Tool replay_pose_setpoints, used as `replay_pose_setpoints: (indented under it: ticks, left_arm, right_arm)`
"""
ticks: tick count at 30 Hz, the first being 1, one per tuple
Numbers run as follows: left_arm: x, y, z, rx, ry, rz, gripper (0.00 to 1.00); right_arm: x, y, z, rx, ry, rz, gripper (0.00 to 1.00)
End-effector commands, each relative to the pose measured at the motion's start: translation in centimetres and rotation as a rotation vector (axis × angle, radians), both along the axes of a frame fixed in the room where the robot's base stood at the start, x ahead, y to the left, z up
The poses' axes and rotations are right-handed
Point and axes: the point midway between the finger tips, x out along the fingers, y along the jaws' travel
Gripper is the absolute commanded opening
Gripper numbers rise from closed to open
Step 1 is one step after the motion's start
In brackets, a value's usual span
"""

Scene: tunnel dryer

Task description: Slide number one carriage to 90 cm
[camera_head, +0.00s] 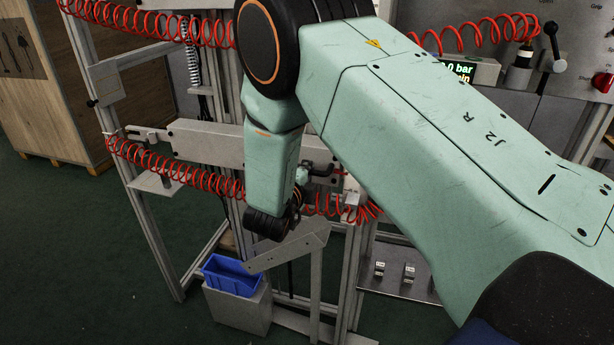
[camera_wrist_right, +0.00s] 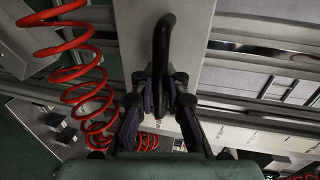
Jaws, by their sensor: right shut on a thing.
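In the right wrist view, my right gripper (camera_wrist_right: 166,92) is shut on a black bar handle (camera_wrist_right: 162,40). The handle stands on a pale grey plate (camera_wrist_right: 190,25), which looks like part of a carriage. In the head view, my right arm hides most of this gripper; only small dark parts show near the grey horizontal plate (camera_head: 208,142) on the frame. I cannot read a carriage number or a centimetre scale. My left gripper is in neither view.
Red coiled hoses (camera_head: 170,172) hang along the metal frame; one (camera_wrist_right: 75,75) runs close beside my right gripper. A blue bin (camera_head: 232,275) sits low on a grey box. A lit display (camera_head: 457,70) and control panel stand behind my arm. A wooden crate (camera_head: 40,90) is at left.

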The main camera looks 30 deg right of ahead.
Motion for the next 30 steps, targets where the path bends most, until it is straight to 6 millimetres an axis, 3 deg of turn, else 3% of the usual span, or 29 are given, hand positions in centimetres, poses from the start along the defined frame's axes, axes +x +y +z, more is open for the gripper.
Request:
replay_pose_setpoints:
  ticks: [1,9,10,18,30]
  left_arm:
    - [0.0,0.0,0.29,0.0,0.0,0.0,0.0]
    - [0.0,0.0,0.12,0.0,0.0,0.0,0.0]
    - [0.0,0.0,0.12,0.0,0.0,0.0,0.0]
    - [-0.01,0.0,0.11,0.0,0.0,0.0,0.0]
    - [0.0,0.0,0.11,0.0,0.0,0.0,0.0]
  right_arm:
    - [0.11,0.06,0.66,-0.003,-0.008,0.001,0.0]
    - [0.04,0.1,0.3,-0.001,-0.002,0.002,0.0]
    - [0.03,0.09,0.27,0.0,-0.002,0.003,0.11]
    - [-0.01,0.07,0.16,0.001,0.0,0.002,0.34]
    - [0.03,0.05,0.88,0.002,0.0,0.002,0.35]
